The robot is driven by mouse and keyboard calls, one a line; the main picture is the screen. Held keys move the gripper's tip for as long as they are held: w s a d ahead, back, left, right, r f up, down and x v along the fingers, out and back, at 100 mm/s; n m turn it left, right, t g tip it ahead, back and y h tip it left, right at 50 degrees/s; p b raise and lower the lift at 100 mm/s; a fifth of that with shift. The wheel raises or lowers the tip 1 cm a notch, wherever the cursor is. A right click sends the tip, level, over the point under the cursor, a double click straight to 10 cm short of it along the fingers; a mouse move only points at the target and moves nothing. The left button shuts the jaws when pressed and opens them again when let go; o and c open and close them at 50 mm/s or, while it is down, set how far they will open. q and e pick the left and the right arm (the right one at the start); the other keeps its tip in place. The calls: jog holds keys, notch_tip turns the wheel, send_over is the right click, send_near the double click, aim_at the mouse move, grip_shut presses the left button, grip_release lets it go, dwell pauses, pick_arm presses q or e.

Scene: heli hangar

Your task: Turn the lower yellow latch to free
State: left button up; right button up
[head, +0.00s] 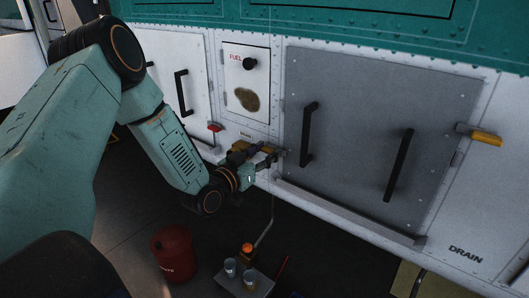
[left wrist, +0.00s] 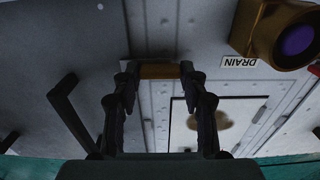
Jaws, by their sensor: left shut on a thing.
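The lower yellow latch (left wrist: 160,71) is a short yellow bar between the fingertips in the left wrist view, lying across the picture. My left gripper (left wrist: 161,80) is shut on it, one finger at each end. In the head view my left gripper (head: 272,154) is at the left edge of the grey door panel (head: 350,110) and hides most of this latch. Another yellow latch (head: 486,138) is at the panel's right edge, its handle pointing right, away from the panel. My right gripper is not in view.
The grey panel has two black handles (head: 309,134) (head: 398,165). A brass drain fitting (left wrist: 284,28) is close to my left gripper. A fuel panel (head: 246,80) and a red-tipped part (head: 215,127) are nearby. A red drum (head: 172,254) and a tray with cups (head: 262,286) stand below.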

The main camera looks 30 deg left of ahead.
pick_arm(q)
jog(key=n, duration=0.4)
jog(key=shift+a+b, duration=0.1)
jog(key=shift+b, duration=0.3)
jog(key=n+b, duration=0.1)
jog(key=n, duration=0.3)
jog(key=shift+a+n, duration=0.1)
jog(key=shift+n, duration=0.3)
jog(key=n+b, duration=0.2)
jog(key=n, duration=0.2)
jog(key=shift+a+f+n+b, duration=0.1)
jog(key=shift+n+b, duration=0.8)
jog(key=shift+n, duration=1.6)
jog(key=o, duration=1.1)
jog(key=shift+o, duration=0.2)
jog(key=shift+f, duration=0.1)
